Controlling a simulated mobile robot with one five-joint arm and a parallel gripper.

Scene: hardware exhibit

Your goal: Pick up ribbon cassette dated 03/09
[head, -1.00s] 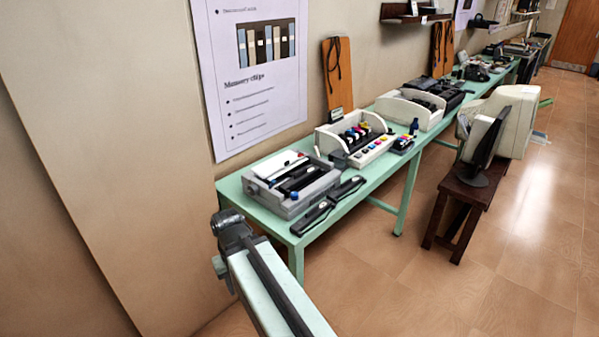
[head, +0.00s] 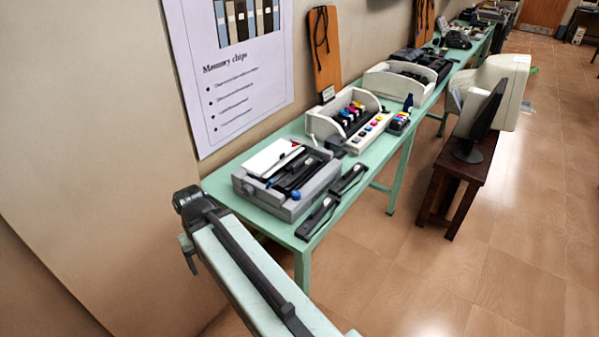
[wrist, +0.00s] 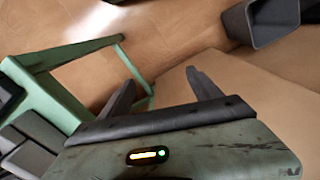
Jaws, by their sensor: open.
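Two long black cassettes lie along the front edge of the green table in the head view, the nearer cassette (head: 318,218) and the farther cassette (head: 349,179). Each has a small pale mark. No date can be read on either, so I cannot tell which is 03/09. My gripper (wrist: 160,78) shows in the wrist view with its two dark fingers apart and nothing between them. It hangs over the floor beside the table's end, apart from the cassettes. In the head view my arm is left of the table's near end.
The green table (head: 222,184) runs along the wall. A grey printer (head: 258,197) stands behind the cassettes, with a white ink unit (head: 325,122) and small colored cartridges beyond. A dark wooden bench (head: 456,171) holds a monitor at right. Open floor (head: 450,260) lies in front.

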